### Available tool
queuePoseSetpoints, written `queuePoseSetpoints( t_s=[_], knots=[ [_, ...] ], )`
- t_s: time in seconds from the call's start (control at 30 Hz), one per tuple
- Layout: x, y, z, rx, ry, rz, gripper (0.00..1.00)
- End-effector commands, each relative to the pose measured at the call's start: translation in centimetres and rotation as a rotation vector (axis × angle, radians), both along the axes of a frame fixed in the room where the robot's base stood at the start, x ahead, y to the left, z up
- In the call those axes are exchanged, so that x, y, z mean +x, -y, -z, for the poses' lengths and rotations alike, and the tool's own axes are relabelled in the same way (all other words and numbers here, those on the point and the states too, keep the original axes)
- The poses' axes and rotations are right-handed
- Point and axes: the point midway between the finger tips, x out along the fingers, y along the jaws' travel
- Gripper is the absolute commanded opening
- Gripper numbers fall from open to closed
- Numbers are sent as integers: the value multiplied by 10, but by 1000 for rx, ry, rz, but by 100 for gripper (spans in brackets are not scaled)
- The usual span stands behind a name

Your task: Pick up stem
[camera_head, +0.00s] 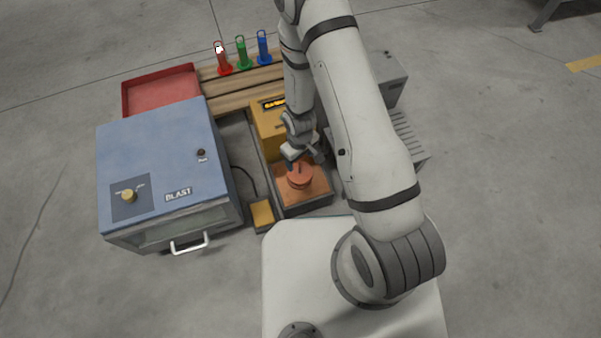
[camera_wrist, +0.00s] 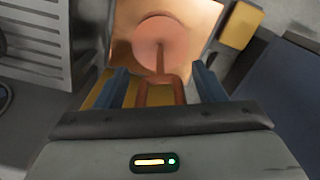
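A round reddish-orange piece (camera_head: 299,180) lies on a copper-coloured square plate (camera_head: 316,193) in front of the yellow machine. In the wrist view the round piece (camera_wrist: 160,40) has a thin stem (camera_wrist: 161,66) running from its middle towards my gripper. A copper-coloured frame-like part (camera_wrist: 160,93) shows at the near end of the stem. My gripper (camera_wrist: 161,80) is open, with its two blue-grey fingers apart on either side of the stem and gaps visible on both sides. In the head view my gripper (camera_head: 302,154) is just above the round piece; its fingers partly hide the stem.
A blue blast cabinet (camera_head: 160,150) stands at the left, with a yellow pedal (camera_head: 262,214) beside it. The yellow machine (camera_head: 269,120) stands behind the plate. A red tray (camera_head: 160,89) and a wooden rack (camera_head: 240,92) with coloured tubes are at the back. Grey finned equipment (camera_head: 412,140) stands at right.

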Motion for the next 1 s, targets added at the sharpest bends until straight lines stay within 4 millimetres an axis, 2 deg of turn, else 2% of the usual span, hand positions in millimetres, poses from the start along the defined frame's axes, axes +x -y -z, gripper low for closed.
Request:
queuePoseSetpoints(
  t_s=[0.07, 0.77, 1.0],
  knots=[
    [0, 0, 0, 0, 0, 0, 57],
    [0, 0, 0, 0, 0, -1, 0],
    [0, -1, 0, 1, 1, -1, 0]
  ],
)
